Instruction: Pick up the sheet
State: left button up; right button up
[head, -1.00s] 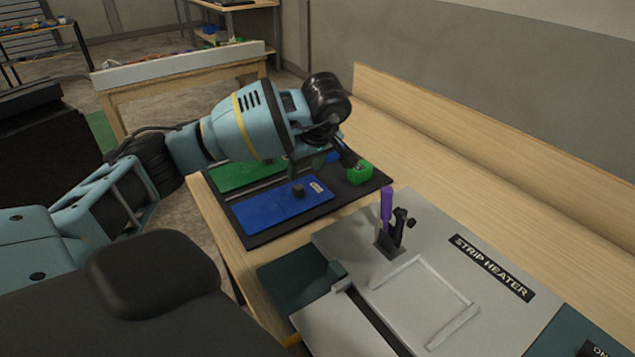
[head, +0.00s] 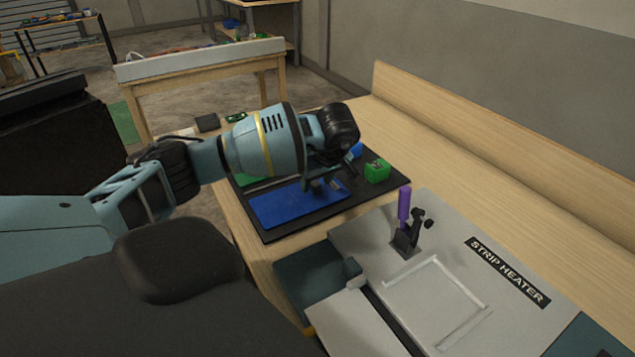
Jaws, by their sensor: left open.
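A flat blue sheet (head: 283,209) lies on a black mat (head: 392,194) on the wooden bench. A green sheet (head: 249,181) lies behind it, mostly hidden by my left arm. My left gripper (head: 325,187) is open above the right part of the blue sheet, pointing down. Its wrist hides part of the mat. I cannot tell whether the fingertips touch the sheet. My right gripper is not in view.
A green block (head: 377,171) and a small blue object (head: 356,150) sit at the mat's right end. The bench right of the mat is clear.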

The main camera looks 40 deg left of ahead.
pick_arm(q)
jog(key=shift+a+f, duration=0.15)
jog(key=shift+f, duration=0.25)
jog(key=c, duration=1)
grip_shut()
jog(key=shift+r, duration=0.2)
